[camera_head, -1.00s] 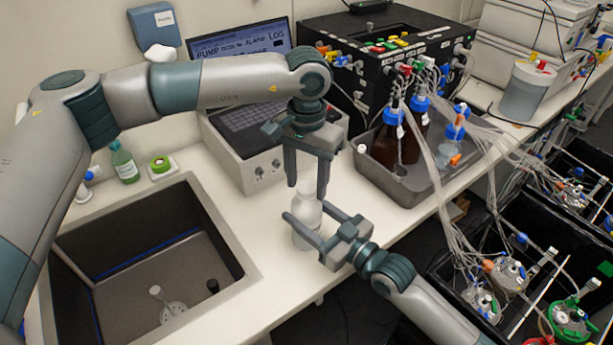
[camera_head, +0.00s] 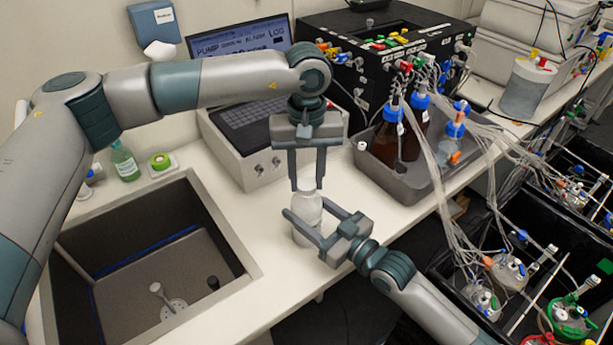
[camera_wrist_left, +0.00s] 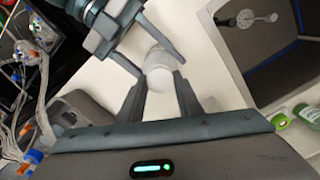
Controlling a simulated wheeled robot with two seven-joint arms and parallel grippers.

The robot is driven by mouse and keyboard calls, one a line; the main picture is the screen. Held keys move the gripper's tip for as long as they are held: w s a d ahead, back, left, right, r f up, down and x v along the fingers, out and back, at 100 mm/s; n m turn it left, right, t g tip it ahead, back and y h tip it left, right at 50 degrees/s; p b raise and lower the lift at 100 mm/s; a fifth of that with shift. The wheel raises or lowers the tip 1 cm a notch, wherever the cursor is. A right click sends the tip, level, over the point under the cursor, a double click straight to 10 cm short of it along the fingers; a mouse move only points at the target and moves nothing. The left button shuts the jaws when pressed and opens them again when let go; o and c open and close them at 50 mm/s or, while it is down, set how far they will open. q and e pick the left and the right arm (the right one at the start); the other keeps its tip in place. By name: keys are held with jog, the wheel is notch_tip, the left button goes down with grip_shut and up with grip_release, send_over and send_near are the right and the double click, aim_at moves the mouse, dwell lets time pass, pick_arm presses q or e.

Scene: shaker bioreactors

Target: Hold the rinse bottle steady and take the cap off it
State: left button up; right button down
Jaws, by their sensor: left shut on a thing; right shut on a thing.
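The rinse bottle (camera_head: 306,211) is a whitish, translucent bottle standing upright on the counter by the sink. My right gripper (camera_head: 306,226) comes in from the right and is shut around the bottle's body. My left gripper (camera_head: 306,186) points straight down from above and is shut on the bottle's white cap (camera_head: 305,184). In the left wrist view the round cap (camera_wrist_left: 158,79) shows between the left fingertips (camera_wrist_left: 160,82), with the right gripper's fingers beyond. Whether the cap is still seated on the neck cannot be told.
A sink (camera_head: 150,265) lies left of the bottle. Behind stands a grey box with a laptop (camera_head: 250,110). A grey tray (camera_head: 405,187) with brown bottles and tubing is to the right. A green bottle (camera_head: 124,163) stands at the back left. The counter's front edge is close.

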pick_arm(q)
jog(key=n, duration=3)
jog(key=shift+r+n, duration=0.1)
jog(key=shift+n, duration=0.2)
jog(key=n, duration=0.5)
jog(key=shift+n, duration=0.4)
jog(key=n, duration=0.5)
jog(key=shift+n, duration=0.4)
jog(key=n, duration=0.4)
jog(key=shift+n, duration=0.3)
